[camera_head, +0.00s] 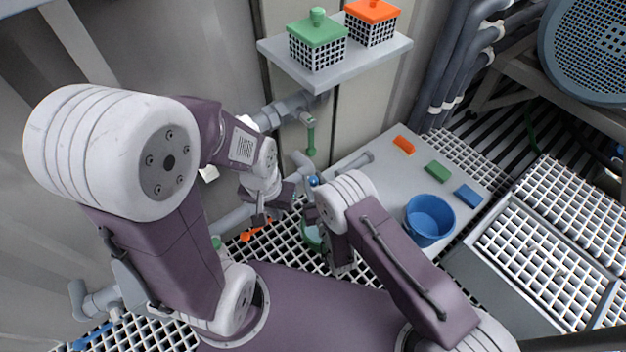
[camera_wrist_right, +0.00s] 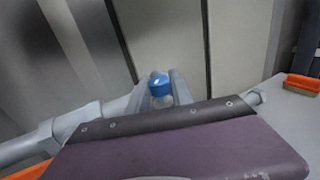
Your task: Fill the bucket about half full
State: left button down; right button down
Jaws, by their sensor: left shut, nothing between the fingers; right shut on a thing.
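A blue bucket (camera_head: 428,222) stands upright on the pale grey counter at the right; no contents can be made out. A green bucket-like rim (camera_head: 312,236) shows below my right arm, mostly hidden. My right gripper (camera_head: 313,186) is shut on a small blue-topped knob (camera_head: 314,181) by the grey pipes. In the right wrist view the blue knob (camera_wrist_right: 159,84) sits between the two grey fingers, above a pale rounded part. My left gripper (camera_head: 261,219) is shut and empty, pointing down, left of and below the right one.
An orange piece (camera_head: 254,232) lies near my left fingers. Orange, green and blue blocks (camera_head: 437,172) lie on the counter (camera_head: 385,160). A shelf (camera_head: 372,62) holds two lidded mesh boxes. Grating (camera_head: 545,265) lies at right.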

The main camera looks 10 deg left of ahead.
jog(key=shift+a+r+m+t+h, duration=0.1)
jog(key=shift+m+t+h, duration=0.2)
jog(key=shift+m+h, duration=0.15)
jog(key=shift+h+p, duration=0.3)
jog(key=shift+h, duration=0.05)
jog(key=shift+m+t+h, duration=0.6)
jog(key=shift+m+h, duration=0.35)
jog(key=shift+h, duration=0.25)
jog(key=m+h, duration=0.2)
jog(key=h, duration=0.1)
jog(key=shift+t+b, duration=0.3)
jog(key=shift+m+h+b, duration=0.65)
jog(key=shift+m+h, duration=0.45)
jog(key=shift+h, duration=0.9)
jog(key=c, duration=1.1)
grip_release()
